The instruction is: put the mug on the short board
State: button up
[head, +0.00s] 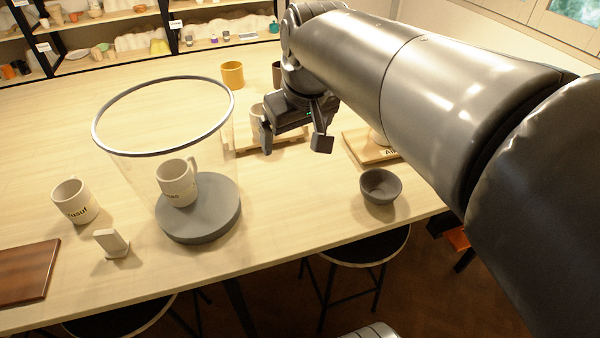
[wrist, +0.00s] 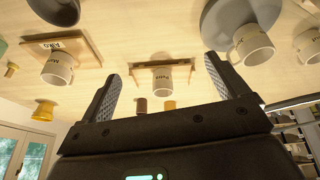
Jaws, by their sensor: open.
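Several white mugs with dark lettering are in view, and I cannot tell which one the task means. One mug (head: 257,122) stands on a wooden board (head: 243,138) behind my gripper; in the wrist view this mug (wrist: 153,77) appears between the fingers, apart from them. My gripper (head: 294,145) is open and empty above the table, its two fingers also showing in the wrist view (wrist: 163,68). A second board (head: 362,148) with an "AIKO" label bears another mug (wrist: 57,68), mostly hidden by my arm in the head view. Which board is shorter is unclear.
A clear cylinder with a grey rim (head: 95,128) rises around a mug (head: 177,185) on a grey disc (head: 205,230). A "Yusuf" mug (head: 75,202), small pale block (head: 111,243), brown board (head: 25,272), dark bowl (head: 380,187) and yellow cup (head: 232,74) stand apart.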

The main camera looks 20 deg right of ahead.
jog(key=s+f+m+t, duration=0.1)
jog(key=s+f+m, duration=0.1)
jog(key=s+f, duration=0.5)
jog(key=s, duration=0.3)
jog(key=shift+s+f, duration=0.15)
jog(key=shift+s, duration=0.1)
